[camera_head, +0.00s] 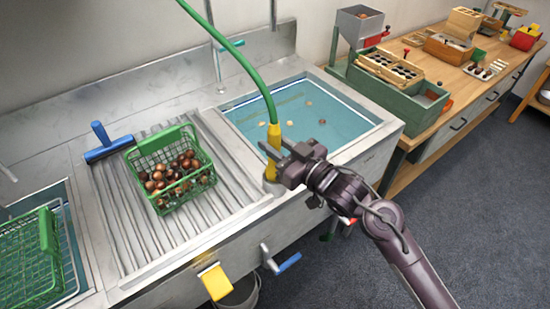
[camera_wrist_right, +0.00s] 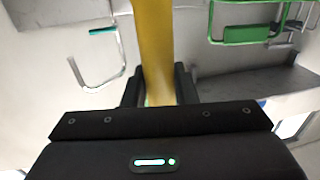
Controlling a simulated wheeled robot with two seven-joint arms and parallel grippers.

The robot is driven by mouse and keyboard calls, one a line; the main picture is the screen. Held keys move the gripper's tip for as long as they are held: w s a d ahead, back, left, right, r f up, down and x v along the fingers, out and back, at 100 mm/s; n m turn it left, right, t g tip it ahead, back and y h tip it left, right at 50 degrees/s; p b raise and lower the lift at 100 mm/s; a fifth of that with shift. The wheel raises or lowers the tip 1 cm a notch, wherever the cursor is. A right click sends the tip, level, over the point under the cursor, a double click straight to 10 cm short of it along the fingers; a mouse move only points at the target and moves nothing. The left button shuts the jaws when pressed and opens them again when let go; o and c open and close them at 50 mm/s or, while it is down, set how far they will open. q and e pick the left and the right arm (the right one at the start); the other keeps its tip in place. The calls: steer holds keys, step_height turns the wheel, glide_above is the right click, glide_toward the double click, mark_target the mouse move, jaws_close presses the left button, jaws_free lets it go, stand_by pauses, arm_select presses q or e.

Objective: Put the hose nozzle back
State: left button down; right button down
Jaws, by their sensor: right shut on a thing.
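The yellow hose nozzle (camera_head: 273,140) hangs upright on the end of a green hose (camera_head: 243,60) that comes down from above. My right gripper (camera_head: 279,160) is shut on the nozzle at the front edge of the right sink, close to a grey round holder (camera_head: 274,184) on the rim. The nozzle's lower end is partly hidden by the gripper, so I cannot tell whether it is inside the holder. In the right wrist view the yellow nozzle (camera_wrist_right: 154,50) stands between the two dark fingers. My left gripper is not in view.
The right sink (camera_head: 290,115) holds water with a few floating chestnuts. A green basket of chestnuts (camera_head: 165,170) stands on the ribbed drainboard beside a blue-handled tool (camera_head: 107,145). Another green basket (camera_head: 30,255) is in the left sink. A wooden workbench (camera_head: 470,85) stands at right.

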steer(key=shift+f, duration=2.4)
steer(key=shift+f, duration=0.1)
steer(key=c, duration=1.2)
jaws_free()
steer(key=shift+o, duration=0.2)
steer(key=b+v, duration=0.1)
steer(key=v, duration=1.1)
steer(key=shift+b, duration=0.3)
